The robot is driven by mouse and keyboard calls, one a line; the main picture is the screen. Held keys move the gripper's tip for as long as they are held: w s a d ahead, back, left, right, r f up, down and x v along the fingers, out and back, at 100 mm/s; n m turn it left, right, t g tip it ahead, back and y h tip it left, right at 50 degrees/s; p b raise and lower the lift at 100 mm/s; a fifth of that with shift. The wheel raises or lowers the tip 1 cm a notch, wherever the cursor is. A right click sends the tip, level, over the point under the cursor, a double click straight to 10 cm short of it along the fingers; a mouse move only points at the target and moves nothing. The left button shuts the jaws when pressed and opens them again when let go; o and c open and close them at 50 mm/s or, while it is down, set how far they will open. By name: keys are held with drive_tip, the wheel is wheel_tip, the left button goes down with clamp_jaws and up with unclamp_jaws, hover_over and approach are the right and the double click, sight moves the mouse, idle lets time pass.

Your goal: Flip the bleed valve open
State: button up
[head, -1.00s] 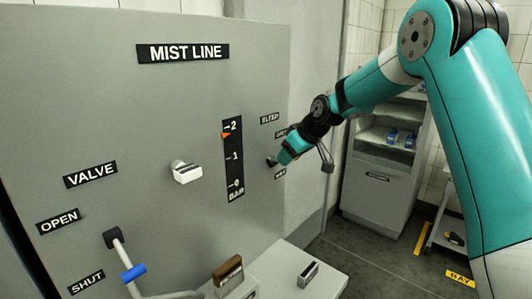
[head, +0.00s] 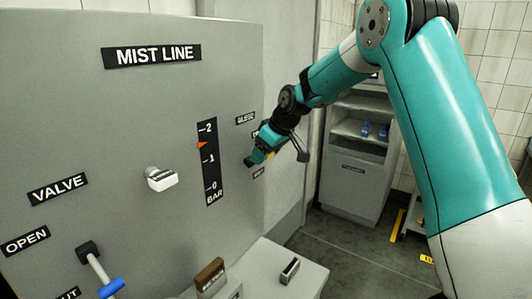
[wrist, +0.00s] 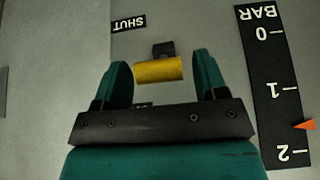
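The bleed valve's yellow handle (wrist: 158,70) is in the wrist view, with a black pivot (wrist: 162,48) just above it in the picture. In the head view my gripper (head: 259,156) is at the right part of the grey panel (head: 100,120), below the BLEED label (head: 245,118). The SHUT label (wrist: 128,24) appears upside down in the wrist view. Another label is mostly hidden behind my gripper.
The BAR gauge (head: 208,180) stands left of my gripper, its orange pointer between 1 and 2. A white knob (head: 160,180) sticks out farther left. A blue-gripped lever (head: 111,288) is at lower left. A grey box (head: 255,275) juts out below.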

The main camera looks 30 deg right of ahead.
drive_tip(key=shift+s+r, duration=0.1)
drive_tip(key=b+v, duration=0.4)
drive_tip(key=v, duration=1.3)
drive_tip(key=s+a+f+n+g+y+b, duration=0.1)
drive_tip(key=s+a+f+b, duration=0.1)
drive_tip(key=s+a+f, duration=0.5)
drive_tip(key=s+a+f+g+y+b, duration=0.1)
drive_tip(key=s+a+f+b, duration=0.15)
drive_tip(key=s+a, duration=0.45)
drive_tip(key=s+a+f+g+b, duration=0.1)
drive_tip(key=s+a+f, duration=0.3)
drive_tip(key=s+f, duration=0.2)
drive_tip(key=s+a+f+g+b, duration=0.1)
drive_tip(key=s+a+f+g, duration=0.1)
drive_tip(key=s+f, duration=0.4)
drive_tip(key=s+a, duration=0.1)
drive_tip(key=s, duration=0.4)
drive_tip(key=shift+a+n, duration=0.3)
drive_tip(key=shift+a, duration=0.1)
